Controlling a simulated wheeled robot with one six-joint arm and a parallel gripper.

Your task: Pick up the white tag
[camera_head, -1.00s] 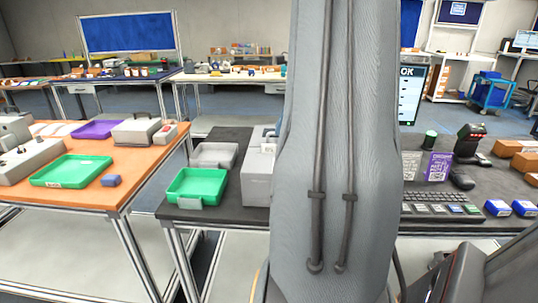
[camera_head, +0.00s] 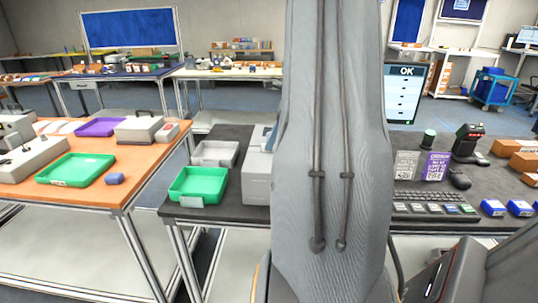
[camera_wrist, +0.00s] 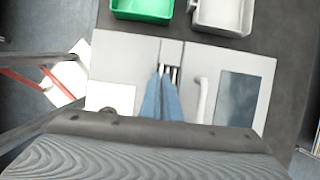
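A light grey box-shaped device (camera_wrist: 115,65) lies under my gripper in the wrist view. It has a narrow slot near its top middle, with small white strips (camera_wrist: 174,73) showing at it. I cannot tell whether these are the white tag. My gripper (camera_wrist: 164,76) has blue fingers close together, with their tips at the slot. Whether they are shut, or hold anything, is not clear.
A green tray (camera_head: 198,186) and a grey tray (camera_head: 214,153) stand left of the device on the dark table. A scanner (camera_head: 467,142), keyboard (camera_head: 425,196), code cards (camera_head: 437,166) and blue boxes (camera_head: 493,208) lie to the right. An orange table (camera_head: 100,195) stands at left.

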